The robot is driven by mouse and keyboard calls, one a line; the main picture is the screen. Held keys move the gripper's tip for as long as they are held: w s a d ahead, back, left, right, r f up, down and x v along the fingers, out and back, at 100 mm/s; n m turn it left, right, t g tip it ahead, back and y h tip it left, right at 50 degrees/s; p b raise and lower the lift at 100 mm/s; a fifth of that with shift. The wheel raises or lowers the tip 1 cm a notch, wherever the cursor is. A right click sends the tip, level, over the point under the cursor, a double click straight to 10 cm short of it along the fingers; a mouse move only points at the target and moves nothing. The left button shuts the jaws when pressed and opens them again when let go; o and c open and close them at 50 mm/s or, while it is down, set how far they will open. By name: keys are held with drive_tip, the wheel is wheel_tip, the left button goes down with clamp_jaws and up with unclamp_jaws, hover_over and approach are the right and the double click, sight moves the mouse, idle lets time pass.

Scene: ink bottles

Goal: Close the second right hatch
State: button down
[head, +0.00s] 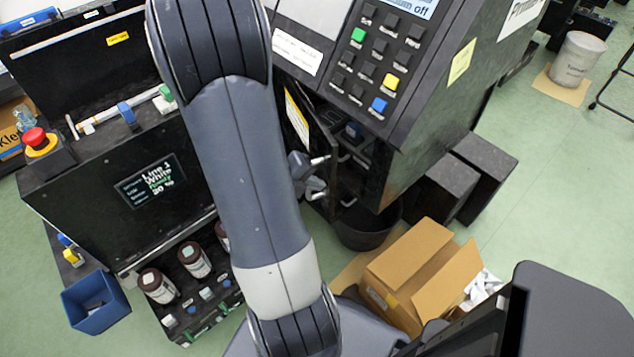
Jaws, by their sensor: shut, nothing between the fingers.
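The printer with the keypad (385,50) stands at the upper middle. Below its keypad, an open compartment (352,133) shows its dark inside. A dark hatch panel (298,118) with a yellow-edged label stands open at the left side of this compartment. I cannot tell whether it is the second right hatch. My arm crosses the picture and covers part of this area. My gripper (319,176) shows just right of my arm, low by the hatch and the opening. It is shut and empty. I cannot tell whether it touches the hatch.
A black bin (366,232) stands under the opening. An open cardboard box (415,275) is at the lower right. At left is a second machine with a red stop button (36,140) and ink bottles (158,286) below. Green floor (560,200) is free at right.

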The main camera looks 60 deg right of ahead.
drive_tip(key=shift+s+d, duration=0.25)
drive_tip(key=shift+d, duration=0.05)
drive_tip(key=s+d+n, duration=0.1)
drive_tip(key=s+d, duration=0.4)
drive_tip(key=d, duration=0.1)
drive_tip(key=shift+d+t+h, duration=0.3)
drive_tip(key=shift+d+t, duration=0.05)
drive_tip(key=shift+t, duration=0.05)
drive_tip(key=shift+p, duration=0.3)
drive_tip(key=a, duration=0.1)
drive_tip(key=w+a+p, duration=0.1)
drive_tip(key=a, duration=0.2)
drive_tip(key=shift+w+r+p, duration=0.25)
drive_tip(key=shift+w+p, duration=0.05)
drive_tip(key=shift+w, duration=0.05)
drive_tip(key=p, duration=0.3)
approach(335, 179)
drive_tip(key=shift+s+a+f, duration=0.1)
drive_tip(key=shift+s+a, duration=0.2)
drive_tip(key=shift+s, duration=0.55)
drive_tip(key=shift+f+b, duration=0.1)
drive_tip(key=shift+b, duration=0.2)
